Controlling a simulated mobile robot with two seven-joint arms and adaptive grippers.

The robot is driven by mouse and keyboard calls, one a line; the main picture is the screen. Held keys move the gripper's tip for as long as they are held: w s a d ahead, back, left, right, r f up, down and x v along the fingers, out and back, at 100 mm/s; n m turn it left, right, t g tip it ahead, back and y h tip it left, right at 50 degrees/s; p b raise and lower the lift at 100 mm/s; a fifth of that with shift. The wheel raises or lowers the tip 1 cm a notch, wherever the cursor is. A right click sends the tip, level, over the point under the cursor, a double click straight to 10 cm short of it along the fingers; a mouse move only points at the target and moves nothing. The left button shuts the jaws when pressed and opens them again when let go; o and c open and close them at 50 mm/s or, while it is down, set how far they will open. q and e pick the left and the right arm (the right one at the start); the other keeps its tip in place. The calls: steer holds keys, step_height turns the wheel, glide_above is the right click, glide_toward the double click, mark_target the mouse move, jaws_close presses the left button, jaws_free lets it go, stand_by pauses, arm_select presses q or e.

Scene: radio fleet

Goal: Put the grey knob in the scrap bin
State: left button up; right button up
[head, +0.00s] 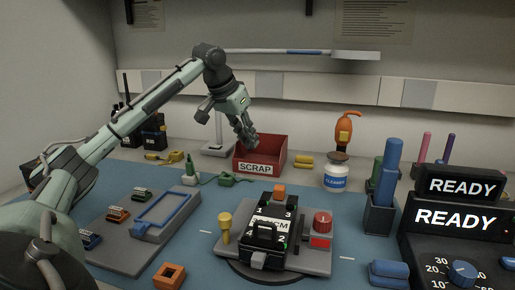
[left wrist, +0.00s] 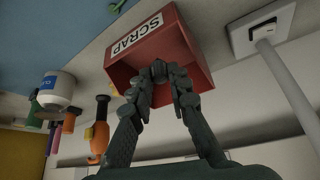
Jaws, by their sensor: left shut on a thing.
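The red scrap bin (head: 279,158), with a white SCRAP label, stands at the back middle of the bench. It also shows in the left wrist view (left wrist: 187,32), with its open side facing the camera. My left gripper (head: 250,140) points down over the bin. In the left wrist view the fingertips (left wrist: 160,78) are in front of the bin's opening, closed on a small dark grey thing (left wrist: 159,69), which looks like the grey knob. The fingers mostly hide it in the head view. I cannot tell how far the tips are inside the rim. My right gripper is in neither view.
A black radio (head: 265,225) sits in a grey fixture on the blue mat. A white cleaner bottle (head: 335,178) and an orange-topped tool (head: 346,128) stand right of the bin. A lamp arm (head: 300,52) spans behind my gripper. A blue tray (head: 165,213) lies at left.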

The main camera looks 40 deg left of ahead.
arm_select(q)
steer(key=shift+w+d+f, duration=0.3)
steer(key=shift+w, duration=0.25)
steer(key=shift+w+d+f, duration=0.25)
steer(key=shift+w+f, duration=0.05)
steer(key=shift+w, duration=0.2)
steer(key=shift+w+f, duration=0.1)
steer(key=shift+f, duration=0.2)
steer(key=shift+f+b, duration=0.35)
steer(key=shift+f, duration=1.5)
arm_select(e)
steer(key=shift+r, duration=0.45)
arm_select(q)
steer(key=shift+f, duration=0.15)
steer(key=o, duration=0.8)
steer(key=shift+c, duration=0.2)
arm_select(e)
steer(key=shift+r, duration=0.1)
